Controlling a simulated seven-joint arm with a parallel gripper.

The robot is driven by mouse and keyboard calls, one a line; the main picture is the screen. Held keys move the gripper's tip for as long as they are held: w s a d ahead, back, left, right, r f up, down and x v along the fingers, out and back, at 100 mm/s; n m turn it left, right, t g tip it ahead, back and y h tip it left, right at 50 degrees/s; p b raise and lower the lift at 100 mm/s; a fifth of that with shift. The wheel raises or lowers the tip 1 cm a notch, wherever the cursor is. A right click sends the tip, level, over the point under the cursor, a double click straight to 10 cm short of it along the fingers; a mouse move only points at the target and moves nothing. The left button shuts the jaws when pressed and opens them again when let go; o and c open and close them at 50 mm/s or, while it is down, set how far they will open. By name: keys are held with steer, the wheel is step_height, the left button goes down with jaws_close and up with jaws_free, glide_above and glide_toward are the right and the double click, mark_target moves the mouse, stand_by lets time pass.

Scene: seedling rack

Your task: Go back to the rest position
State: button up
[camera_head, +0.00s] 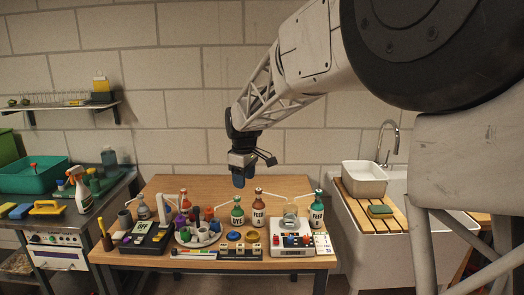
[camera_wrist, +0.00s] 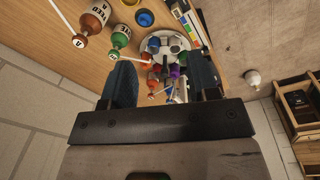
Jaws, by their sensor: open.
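My gripper (camera_head: 240,181) hangs from the arm above the back of the wooden table (camera_head: 228,186), pointing down, clear of the things there. In the wrist view my gripper (camera_wrist: 163,78) has its two dark fingers apart, with nothing held between them. Beyond the fingertips in that view lies a round white tray (camera_wrist: 186,42) with small coloured vessels, well below. The gripper's jaw gap is too small to make out in the head view.
Green bottles and a brown bottle (camera_head: 258,212) with thin spouts stand mid-table. A white scale (camera_head: 290,250) is at the right, a dark device (camera_head: 147,243) at the left. A sink (camera_head: 405,213) is farther right, a wall shelf (camera_head: 60,106) upper left. Air around the gripper is free.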

steer(key=s+d+r+m+t, duration=0.1)
steer(key=s+d+r+m, duration=0.15)
steer(key=s+d, duration=0.65)
steer(key=s+d+r+m, duration=0.1)
steer(key=s+d+m, duration=0.3)
steer(key=s+d, duration=0.55)
steer(key=s+d+f+m, duration=0.2)
steer(key=s, duration=0.6)
steer(key=s+d+f+m, duration=0.1)
steer(key=s+f+m, duration=0.1)
steer(key=s, duration=0.7)
steer(key=s+d+f+m, duration=0.2)
steer(key=s, duration=0.6)
steer(key=shift+s+d+f+m+t, duration=0.25)
steer(key=shift+d+f+m+t, duration=0.05)
steer(key=shift+m+t, duration=0.1)
